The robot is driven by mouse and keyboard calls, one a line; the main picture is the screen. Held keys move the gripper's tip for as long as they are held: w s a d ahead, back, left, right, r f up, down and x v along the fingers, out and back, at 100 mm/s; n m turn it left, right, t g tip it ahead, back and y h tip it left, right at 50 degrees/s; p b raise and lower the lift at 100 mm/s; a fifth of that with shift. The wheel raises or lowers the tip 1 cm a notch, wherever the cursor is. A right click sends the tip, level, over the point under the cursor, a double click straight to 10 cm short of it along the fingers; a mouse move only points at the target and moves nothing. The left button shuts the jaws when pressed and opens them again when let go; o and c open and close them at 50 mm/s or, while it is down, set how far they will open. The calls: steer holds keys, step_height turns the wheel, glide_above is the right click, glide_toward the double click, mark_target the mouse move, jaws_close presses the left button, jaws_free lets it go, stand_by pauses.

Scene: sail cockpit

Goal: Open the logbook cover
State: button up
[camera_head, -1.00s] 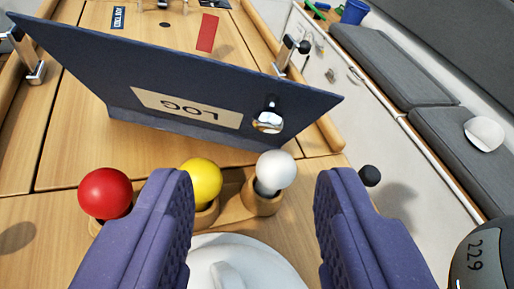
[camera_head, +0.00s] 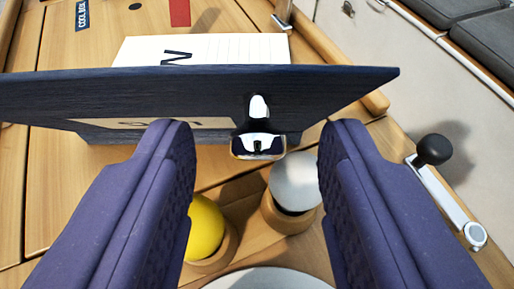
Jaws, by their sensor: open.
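The dark blue logbook cover (camera_head: 330,88) stands raised on edge across the upper part of the view, its cream "LOG" label (camera_head: 100,124) facing me. White lined pages (camera_head: 235,49) show behind its top edge. A shiny metal clasp (camera_head: 258,135) sits on the near face of the cover, right of the label. My gripper (camera_head: 257,135) is open, its two purple fingers on either side of the clasp in the picture. I see nothing held between them. Whether a fingertip touches the cover I cannot tell.
A crank handle with a black knob (camera_head: 434,149) is at the right. A red strip (camera_head: 180,12) lies on the wooden table (camera_head: 75,190). Grey cushions (camera_head: 490,43) line the right.

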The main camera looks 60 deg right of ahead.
mark_target(259, 94)
jaws_close()
steer(key=d+r+y, duration=0.1)
steer(key=w+d+r+g+y, duration=0.1)
steer(key=d, duration=0.1)
steer(key=w+d+r+y+p, duration=0.1)
steer(key=shift+w+d+g+y, duration=0.1)
steer(key=shift+d+g+y, duration=0.1)
steer(key=shift+g+y, duration=0.15)
steer(key=shift+w+d+r, duration=0.1)
steer(key=shift+w+d, duration=0.1)
steer(key=shift+d, duration=0.05)
jaws_free()
